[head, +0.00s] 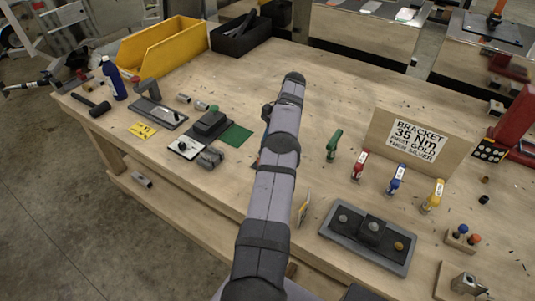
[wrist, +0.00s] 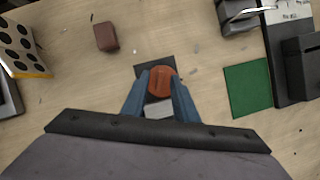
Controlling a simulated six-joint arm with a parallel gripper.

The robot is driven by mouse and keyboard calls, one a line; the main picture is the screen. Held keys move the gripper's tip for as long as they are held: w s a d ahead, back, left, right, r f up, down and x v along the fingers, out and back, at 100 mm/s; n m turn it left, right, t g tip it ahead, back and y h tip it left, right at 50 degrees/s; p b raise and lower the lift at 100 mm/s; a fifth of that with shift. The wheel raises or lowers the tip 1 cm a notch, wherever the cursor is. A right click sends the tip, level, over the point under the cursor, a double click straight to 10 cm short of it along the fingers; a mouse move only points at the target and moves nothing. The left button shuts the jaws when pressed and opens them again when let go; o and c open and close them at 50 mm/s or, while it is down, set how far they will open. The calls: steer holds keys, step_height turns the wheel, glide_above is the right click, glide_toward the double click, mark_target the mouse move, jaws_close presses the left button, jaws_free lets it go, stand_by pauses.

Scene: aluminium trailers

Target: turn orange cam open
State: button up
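The orange cam (wrist: 162,80) is a rounded orange piece over a dark square plate (wrist: 148,70) in the wrist view. My gripper (wrist: 162,84) has its two blue fingers on the left and right sides of the cam. The cam fills the space between the fingertips, with no clear gap on either side, so the fingers look shut on it. A light grey block (wrist: 159,109) shows between the fingers, nearer the palm.
A green mat (wrist: 247,89) and a dark fixture (wrist: 293,60) lie right of the fingers in the wrist view. A brown block (wrist: 106,37) lies to the left. In the head view a green-handled tool (head: 334,144) and a grey fixture (head: 345,250) stand right of my arm.

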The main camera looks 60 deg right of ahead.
step_height(320, 180, up, 9)
steer(key=p, duration=0.5)
steer(key=shift+f, duration=0.1)
steer(key=w+a+r+n+h+b, duration=0.1)
steer(key=w+a+r+b, duration=0.35)
steer(key=r, duration=0.25)
steer(key=s+d+f+h, duration=0.1)
steer(key=f, duration=0.2)
steer(key=s+d+f+g+h, duration=0.1)
steer(key=s+f, duration=0.1)
steer(key=f, duration=0.1)
steer(key=s+d+f+g+h, duration=0.1)
steer(key=f, duration=0.2)
steer(key=shift+s+d+m+b, duration=0.2)
steer(key=shift+m+b, duration=0.1)
steer(key=shift+m, duration=0.1)
steer(key=shift+w+d, duration=0.1)
steer(key=shift+d, duration=0.05)
steer(key=shift+f+p, duration=1.3)
steer(key=shift+f, duration=2.45)
